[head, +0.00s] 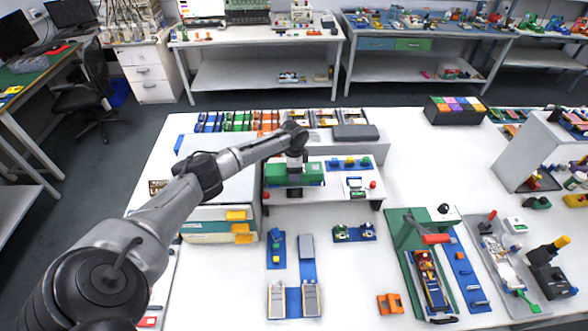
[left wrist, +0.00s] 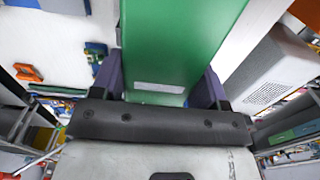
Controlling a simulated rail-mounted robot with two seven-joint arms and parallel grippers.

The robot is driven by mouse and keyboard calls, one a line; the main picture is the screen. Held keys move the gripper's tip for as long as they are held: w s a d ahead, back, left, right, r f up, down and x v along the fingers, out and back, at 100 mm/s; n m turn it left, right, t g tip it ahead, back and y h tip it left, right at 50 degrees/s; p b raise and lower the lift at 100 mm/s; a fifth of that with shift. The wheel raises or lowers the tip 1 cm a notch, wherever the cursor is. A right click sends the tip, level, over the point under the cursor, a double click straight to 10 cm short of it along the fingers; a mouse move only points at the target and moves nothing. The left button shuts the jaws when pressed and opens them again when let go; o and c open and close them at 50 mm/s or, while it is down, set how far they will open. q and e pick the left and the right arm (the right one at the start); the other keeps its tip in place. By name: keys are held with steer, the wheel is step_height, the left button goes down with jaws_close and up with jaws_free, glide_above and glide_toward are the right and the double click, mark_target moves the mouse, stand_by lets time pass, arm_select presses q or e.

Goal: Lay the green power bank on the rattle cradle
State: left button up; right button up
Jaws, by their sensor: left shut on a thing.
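The green power bank (head: 308,173) is a long flat block held over the small raised white shelf in the middle of the table. In the left wrist view the green power bank (left wrist: 178,40) fills the upper middle, between the two dark purple fingers. My left gripper (head: 295,169) is shut on it; it also shows in the left wrist view (left wrist: 168,88). The head view does not show clearly whether the power bank touches the shelf. No fixture is clearly marked as the rattle cradle; a blue fixture with two grey sloped pads (head: 282,300) stands at the front. My right gripper is not in view.
The white shelf (head: 352,206) also bears a blue strip and small parts. A green press-like stand with a red handle (head: 436,239) stands to the right. A white box with yellow tabs (head: 215,237) is at left. Bare table lies around the orange part (head: 390,303).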

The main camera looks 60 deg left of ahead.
arm_select(q)
steer(key=shift+f, duration=0.2)
steer(key=o, duration=1.2)
step_height(320, 180, up, 14)
steer(key=shift+f, duration=0.1)
